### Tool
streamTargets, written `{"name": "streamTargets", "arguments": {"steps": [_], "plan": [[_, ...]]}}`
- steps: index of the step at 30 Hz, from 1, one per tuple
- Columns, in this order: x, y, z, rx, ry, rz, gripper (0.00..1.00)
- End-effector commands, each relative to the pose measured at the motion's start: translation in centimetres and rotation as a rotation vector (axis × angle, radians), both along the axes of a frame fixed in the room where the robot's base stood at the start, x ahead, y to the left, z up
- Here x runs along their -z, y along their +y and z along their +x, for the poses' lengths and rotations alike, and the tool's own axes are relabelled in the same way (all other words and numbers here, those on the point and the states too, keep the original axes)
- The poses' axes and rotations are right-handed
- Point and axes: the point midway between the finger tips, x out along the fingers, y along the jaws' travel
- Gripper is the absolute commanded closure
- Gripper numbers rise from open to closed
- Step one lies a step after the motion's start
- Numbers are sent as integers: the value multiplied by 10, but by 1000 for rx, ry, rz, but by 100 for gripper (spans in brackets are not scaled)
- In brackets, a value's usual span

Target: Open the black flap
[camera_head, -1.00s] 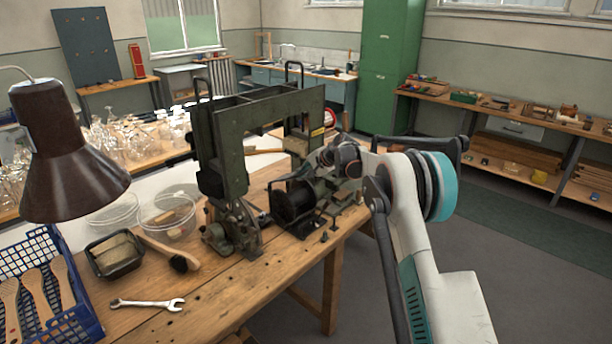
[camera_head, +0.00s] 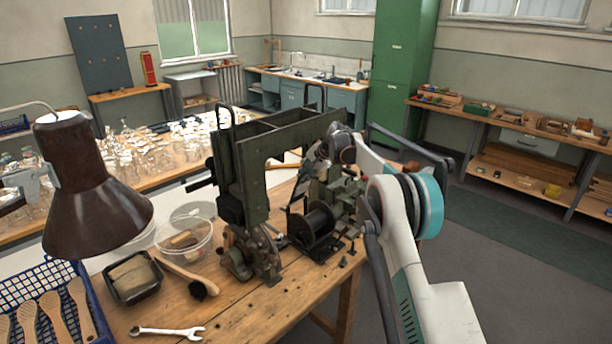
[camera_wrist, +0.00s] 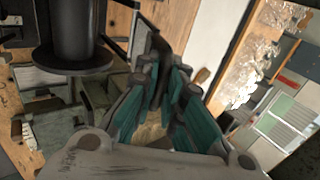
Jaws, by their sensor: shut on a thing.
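The black flap (camera_wrist: 158,46) shows in the wrist view as a dark narrow plate between the fingertips of my gripper (camera_wrist: 157,72), whose teal-padded fingers are shut on it. In the head view my gripper (camera_head: 318,158) is at the right side of the dark green tufting machine (camera_head: 240,165), above a black spool (camera_head: 313,224). A thin dark plate, apparently the flap (camera_head: 297,197), stands steeply tilted beside the spool, below my gripper. The flap's hinge and much of its surface are hidden or too small to tell.
The machine stands on a wooden bench (camera_head: 262,318). A brown lamp (camera_head: 90,195), blue crate (camera_head: 92,318), black tray (camera_head: 150,285), clear bowl (camera_head: 205,250) and wrench (camera_head: 168,332) are left of it. Floor right of the bench is clear.

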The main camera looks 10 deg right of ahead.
Motion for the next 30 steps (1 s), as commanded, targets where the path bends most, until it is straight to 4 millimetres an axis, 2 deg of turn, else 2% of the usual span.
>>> {"name": "streamTargets", "arguments": {"steps": [18, 21, 22, 30], "plan": [[-4, -1, 1, 1, -3, 0, 100], [-4, -1, 1, 1, -3, 0, 74], [-4, -1, 1, 1, -3, 0, 70], [-3, 0, 1, 1, -1, 0, 70]]}}
